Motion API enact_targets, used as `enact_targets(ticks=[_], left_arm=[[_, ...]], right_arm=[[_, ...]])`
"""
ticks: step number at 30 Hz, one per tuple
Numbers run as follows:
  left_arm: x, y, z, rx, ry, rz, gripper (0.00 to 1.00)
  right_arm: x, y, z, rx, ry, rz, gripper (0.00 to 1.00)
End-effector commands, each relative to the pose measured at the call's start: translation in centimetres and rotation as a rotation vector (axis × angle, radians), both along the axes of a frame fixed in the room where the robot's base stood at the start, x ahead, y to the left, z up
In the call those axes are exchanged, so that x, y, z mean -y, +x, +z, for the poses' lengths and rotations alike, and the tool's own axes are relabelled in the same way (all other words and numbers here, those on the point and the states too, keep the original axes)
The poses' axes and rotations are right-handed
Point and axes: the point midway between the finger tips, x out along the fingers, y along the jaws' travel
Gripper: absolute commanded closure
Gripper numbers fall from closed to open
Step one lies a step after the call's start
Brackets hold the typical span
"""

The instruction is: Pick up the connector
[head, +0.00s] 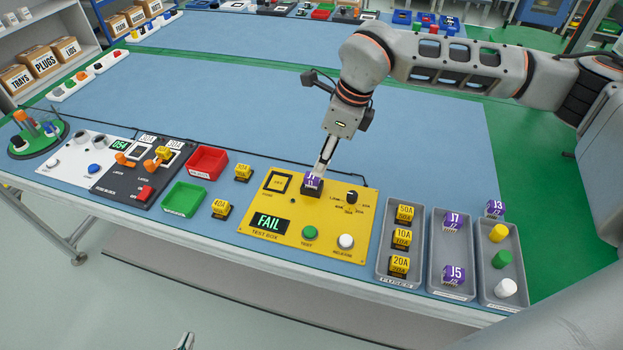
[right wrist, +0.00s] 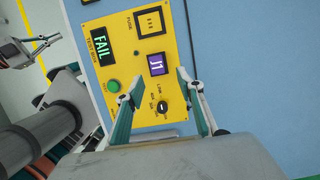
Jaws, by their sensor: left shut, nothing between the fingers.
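A purple connector marked J1 (head: 312,182) sits in a socket on the yellow test box (head: 360,235); it also shows in the right wrist view (right wrist: 157,64). My right gripper (head: 322,172) is above it, pointing down. In the right wrist view my right fingers (right wrist: 160,80) are spread, one to each side of J1, with gaps between. Other purple connectors are J7 (head: 450,222) and J5 (head: 453,274) in a grey bin, and J3 (head: 495,208) at the bin behind. My left gripper (head: 186,341) is shut and empty at the bottom edge, away from the table.
The test box display (head: 269,221) reads FAIL. Fuses fill a grey bin (head: 385,268) to its right; coloured caps are in another (head: 490,292). Red (head: 206,162) and green (head: 184,199) trays stand left. The blue tabletop (head: 260,110) behind is mostly clear.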

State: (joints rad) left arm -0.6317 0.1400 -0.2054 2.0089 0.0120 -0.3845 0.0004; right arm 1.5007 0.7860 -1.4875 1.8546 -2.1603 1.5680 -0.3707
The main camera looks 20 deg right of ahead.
Motion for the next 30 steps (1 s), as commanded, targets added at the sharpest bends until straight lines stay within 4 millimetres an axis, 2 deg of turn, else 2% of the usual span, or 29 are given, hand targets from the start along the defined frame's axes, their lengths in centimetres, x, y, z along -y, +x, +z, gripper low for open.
enact_targets(ticks=[1,8,15,23,24,27,28,30], left_arm=[[0.0,-0.1,-0.2,-0.003,0.002,0.0,1.0],[-0.2,-0.3,-0.6,-0.009,0.006,0.0,1.0],[-0.4,-0.5,-1.2,-0.015,0.011,0.001,1.0],[-0.5,-0.4,-1.0,-0.011,0.013,0.001,1.0],[-0.5,-0.4,-1.0,-0.011,0.013,0.001,1.0],[-0.5,-0.4,-0.9,-0.011,0.012,0.001,1.0],[-0.5,-0.4,-0.9,-0.011,0.012,0.001,1.0],[-0.4,-0.3,-0.9,-0.009,0.012,0.002,1.0]], right_arm=[[-0.2,0.0,-0.8,-0.004,0.0,0.001,0.62],[-0.9,0.2,-2.4,-0.004,0.002,0.003,0.62],[-1.9,0.7,-5.7,-0.005,0.002,0.002,0.62],[-2.1,0.9,-6.1,-0.001,0.003,0.002,0.62],[-2.1,0.9,-6.1,-0.001,0.003,0.002,0.65],[-2.1,0.9,-6.1,-0.001,0.003,0.002,0.91],[-2.1,0.9,-6.1,-0.001,0.003,0.002,0.94],[-2.1,0.9,-6.1,-0.001,0.003,0.002,0.94]])
